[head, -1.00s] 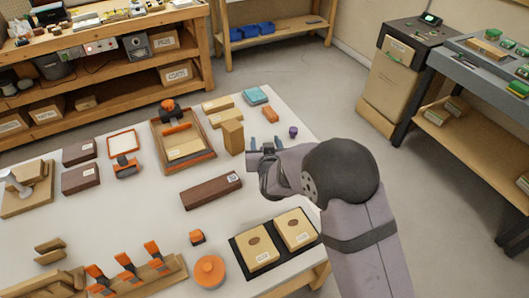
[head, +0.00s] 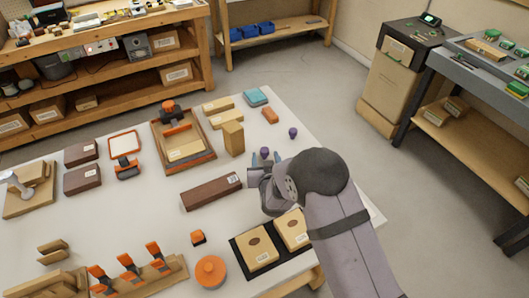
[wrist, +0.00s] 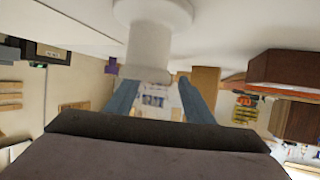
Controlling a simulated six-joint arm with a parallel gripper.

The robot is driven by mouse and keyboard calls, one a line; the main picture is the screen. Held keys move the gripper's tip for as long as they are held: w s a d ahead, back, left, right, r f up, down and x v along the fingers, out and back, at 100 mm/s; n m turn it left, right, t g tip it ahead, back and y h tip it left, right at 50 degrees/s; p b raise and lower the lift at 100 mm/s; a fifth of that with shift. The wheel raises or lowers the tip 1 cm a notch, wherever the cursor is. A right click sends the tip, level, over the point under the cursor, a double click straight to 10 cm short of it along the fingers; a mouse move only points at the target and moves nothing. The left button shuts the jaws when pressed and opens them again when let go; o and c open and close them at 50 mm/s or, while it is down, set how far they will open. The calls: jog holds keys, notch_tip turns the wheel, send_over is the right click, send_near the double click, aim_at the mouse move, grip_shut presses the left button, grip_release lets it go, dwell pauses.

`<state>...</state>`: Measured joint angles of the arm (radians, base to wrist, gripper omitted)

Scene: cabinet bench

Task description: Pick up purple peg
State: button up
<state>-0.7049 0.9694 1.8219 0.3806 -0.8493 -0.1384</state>
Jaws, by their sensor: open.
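A small purple peg (head: 293,132) stands upright near the far right edge of the white table. A purple patch at the left of the wrist view (wrist: 110,66) looks like the same peg. My gripper (head: 265,163) is open, low over the table and nearer the camera than this peg. In the wrist view, which looks upside down, a pale stepped cylinder (wrist: 150,45) shows just past and between the blue fingers, with nothing clamped. A small dark purple shape (head: 264,153) is at my fingertips in the head view; I cannot tell whether it is the pale cylinder.
A tan upright block (head: 233,138) stands left of my gripper. A brown bar (head: 211,192) lies to the left, and a black tray (head: 240,246) with tan boxes lies below my gripper.

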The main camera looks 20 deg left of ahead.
aim_at(265, 154)
jog(key=shift+p+x, duration=0.4)
jog(key=shift+x, duration=2.15)
jog(key=shift+f, duration=0.1)
jog(key=c, duration=1.1)
